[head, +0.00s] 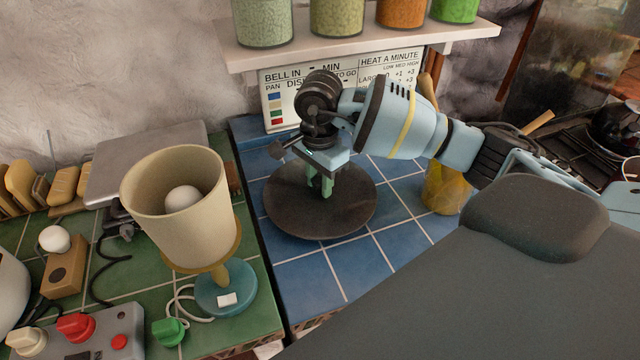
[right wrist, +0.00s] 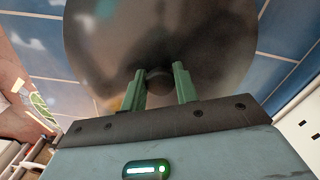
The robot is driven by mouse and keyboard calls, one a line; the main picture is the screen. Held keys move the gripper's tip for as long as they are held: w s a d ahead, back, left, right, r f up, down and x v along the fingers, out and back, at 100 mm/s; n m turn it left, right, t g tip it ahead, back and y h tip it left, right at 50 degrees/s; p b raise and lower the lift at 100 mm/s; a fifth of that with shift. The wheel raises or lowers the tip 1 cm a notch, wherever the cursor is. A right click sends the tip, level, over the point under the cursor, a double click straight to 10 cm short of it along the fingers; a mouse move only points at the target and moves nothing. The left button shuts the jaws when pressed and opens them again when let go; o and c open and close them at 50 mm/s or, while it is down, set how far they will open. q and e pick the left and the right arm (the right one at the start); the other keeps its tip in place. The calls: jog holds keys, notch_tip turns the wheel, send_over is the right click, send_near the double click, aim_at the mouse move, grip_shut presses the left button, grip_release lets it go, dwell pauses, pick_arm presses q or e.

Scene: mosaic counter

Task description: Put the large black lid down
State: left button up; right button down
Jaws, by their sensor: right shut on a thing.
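The large black lid (head: 290,212) is a round dark disc over the blue tiles in the head view. My right gripper (head: 328,190) is above its middle, fingers pointing down. In the right wrist view, the green fingers (right wrist: 160,88) are shut on the small knob at the centre of the lid (right wrist: 160,35). The lid looks about level; I cannot tell whether it touches the tiles or hangs just above them. My left gripper is not in view.
A beige lamp (head: 195,235) stands to the left on green tiles. A yellow container (head: 445,190) stands to the right. A shelf with jars (head: 340,48) overhangs the back.

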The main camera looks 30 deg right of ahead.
aim_at(319, 180)
jog(key=shift+f, duration=0.8)
jog(key=shift+f, duration=0.2)
jog(key=c, duration=1.1)
grip_release()
jog(key=shift+r, duration=0.15)
notch_tip(319, 180, up, 12)
jog(key=shift+r, duration=0.1)
